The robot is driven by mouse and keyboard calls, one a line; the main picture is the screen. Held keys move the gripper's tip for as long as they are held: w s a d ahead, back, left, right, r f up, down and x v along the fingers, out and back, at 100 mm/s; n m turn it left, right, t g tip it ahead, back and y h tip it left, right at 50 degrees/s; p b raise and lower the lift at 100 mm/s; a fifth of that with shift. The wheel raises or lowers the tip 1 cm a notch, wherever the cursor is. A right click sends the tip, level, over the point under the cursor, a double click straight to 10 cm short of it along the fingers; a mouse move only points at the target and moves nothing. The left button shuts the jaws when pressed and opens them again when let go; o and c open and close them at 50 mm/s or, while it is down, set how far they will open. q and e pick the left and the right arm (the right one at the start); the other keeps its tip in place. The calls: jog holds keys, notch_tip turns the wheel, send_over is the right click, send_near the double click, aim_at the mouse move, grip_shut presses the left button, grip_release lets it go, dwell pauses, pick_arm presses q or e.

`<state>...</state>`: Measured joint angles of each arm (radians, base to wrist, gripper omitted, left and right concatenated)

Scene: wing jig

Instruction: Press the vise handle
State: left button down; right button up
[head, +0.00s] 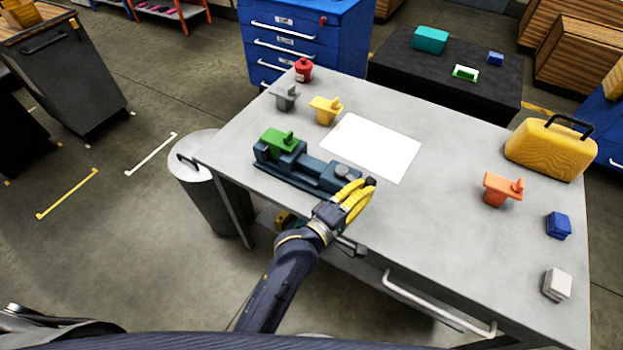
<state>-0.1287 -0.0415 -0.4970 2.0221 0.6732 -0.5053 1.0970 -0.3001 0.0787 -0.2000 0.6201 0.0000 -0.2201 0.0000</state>
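A dark blue-green vise (300,171) lies on the grey workbench, left of its middle. A green block with a raised knob (281,141) sits at the vise's left end. A round grey part (343,171) tops the right end. My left gripper (366,187), with yellow fingers, is at the vise's right end, over or beside it. I cannot tell whether it touches the vise. The fingers lie close together in this view, and their gap is unclear. The vise handle cannot be made out; the gripper covers part of that end. My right gripper is not in view.
A white sheet (371,147) lies behind the vise. Red (304,71), grey (285,97) and yellow (326,110) pieces stand at the back left. An orange piece (502,189), blue block (558,225), white block (557,284) and yellow case (549,152) are at right. The bench's middle front is clear.

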pick_arm(q)
jog(key=s+a, duration=0.2)
jog(key=s, duration=1.1)
jog(key=shift+a, duration=0.35)
dwell(0.4)
